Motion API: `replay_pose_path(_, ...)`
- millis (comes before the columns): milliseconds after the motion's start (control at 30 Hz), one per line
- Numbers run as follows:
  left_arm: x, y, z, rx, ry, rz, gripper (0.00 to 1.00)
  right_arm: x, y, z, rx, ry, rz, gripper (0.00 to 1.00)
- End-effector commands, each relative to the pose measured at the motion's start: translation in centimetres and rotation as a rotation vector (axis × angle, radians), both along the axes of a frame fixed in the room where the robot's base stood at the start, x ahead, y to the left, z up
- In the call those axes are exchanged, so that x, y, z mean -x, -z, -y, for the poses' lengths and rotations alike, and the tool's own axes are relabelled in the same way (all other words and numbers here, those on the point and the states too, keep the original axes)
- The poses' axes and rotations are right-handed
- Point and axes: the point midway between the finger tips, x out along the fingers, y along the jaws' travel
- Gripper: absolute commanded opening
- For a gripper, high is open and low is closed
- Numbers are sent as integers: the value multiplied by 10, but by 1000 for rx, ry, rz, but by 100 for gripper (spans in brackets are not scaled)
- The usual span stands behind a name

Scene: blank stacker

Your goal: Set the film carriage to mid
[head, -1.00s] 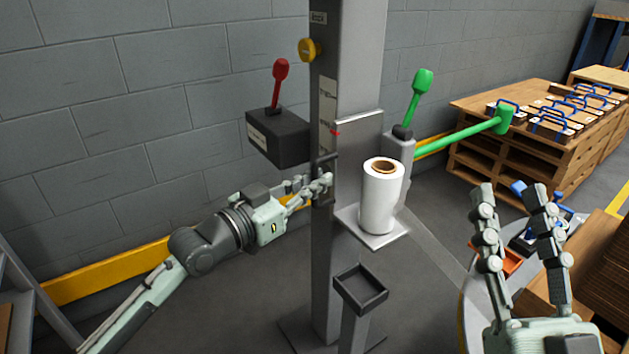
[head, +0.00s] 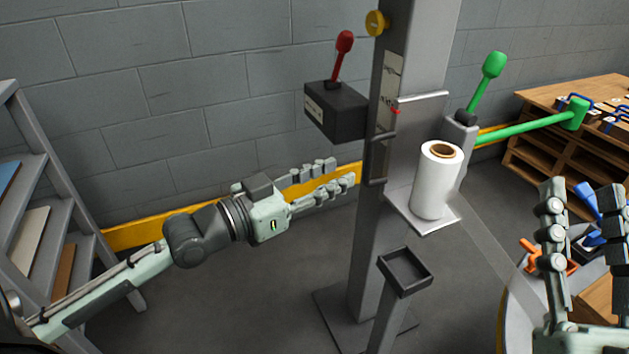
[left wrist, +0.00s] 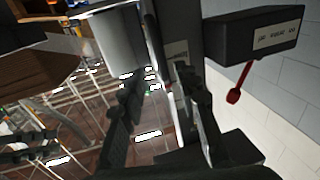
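The film carriage (head: 421,110) is a grey plate on the upright column, with a small shelf (head: 436,228) carrying a white film roll (head: 434,186). A red pointer (head: 396,111) on its left edge sits beside the lower part of a pale scale label (head: 391,75); the markings are too small to read. A dark handle (head: 377,163) is on the carriage's left side. My left gripper (head: 344,172) is open and empty, just left of the handle and apart from it. Its fingers (left wrist: 160,110) are spread in the left wrist view. My right gripper (head: 584,185) is open and empty at the right.
A dark box (head: 336,112) with a red lever juts left above my left gripper. A yellow knob (head: 377,22) is high on the column. Green levers (head: 487,79) stand right of the carriage. A small dark tray (head: 405,270) is below. Shelving (head: 45,185) stands left.

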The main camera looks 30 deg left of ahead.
Motion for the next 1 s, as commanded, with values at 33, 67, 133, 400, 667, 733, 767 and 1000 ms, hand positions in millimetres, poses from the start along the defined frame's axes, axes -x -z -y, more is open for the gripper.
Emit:
replay_pose_path(33,8,1,-3,-3,3,-4,32,0,0,0,0,0,0,40)
replay_pose_path(67,11,2,-5,-3,1,-4,32,0,0,0,0,0,0,40)
replay_pose_path(133,18,2,-9,-3,0,-3,32,0,0,0,0,0,0,40)
replay_pose_path(400,30,0,-14,0,1,1,32,0,0,0,0,0,-1,40)
replay_pose_path(667,30,-1,-15,1,1,2,32,0,0,0,0,0,-1,40)
replay_pose_path(733,30,-1,-15,1,1,2,32,0,0,0,0,0,-1,40)
replay_pose_path(767,30,-1,-15,1,1,2,32,0,0,0,0,0,-1,40)
replay_pose_path(1000,30,-1,-15,1,1,2,32,0,0,0,0,0,0,40)
